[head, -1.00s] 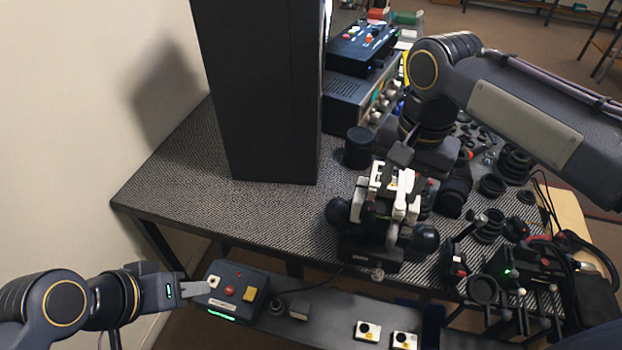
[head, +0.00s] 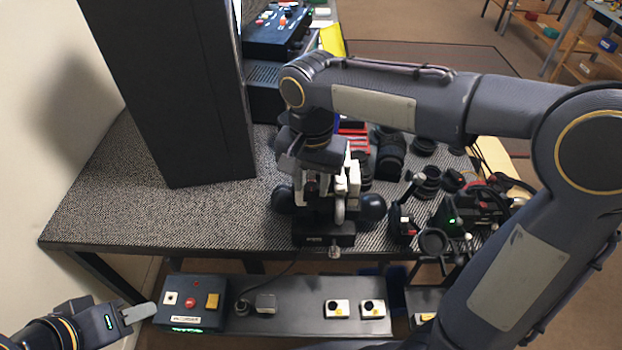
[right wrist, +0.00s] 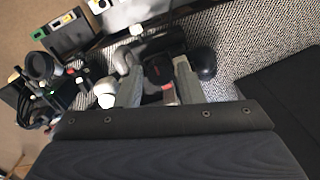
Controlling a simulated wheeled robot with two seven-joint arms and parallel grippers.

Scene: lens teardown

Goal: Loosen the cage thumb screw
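A black and white rig (head: 334,238) stands near the table's front edge, with a black knob on each side and a small metal knob at its front foot. I cannot tell which part is the cage thumb screw. My right gripper (head: 325,185) points down over the rig's upper part. In the right wrist view its two grey fingers (right wrist: 158,85) are apart, with a dark block (right wrist: 160,71) with a red mark between them. Whether they touch it is unclear. My left gripper (head: 148,310) is at the lower left, beside the button box, its finger gap hidden.
A button box (head: 190,312) sits on the front ledge, with two small white boxes (head: 337,309) to its right. A tall black cabinet (head: 170,90) stands at the table's left. Lens parts (head: 392,155) and clamps (head: 445,225) crowd the right side. The table's left front is clear.

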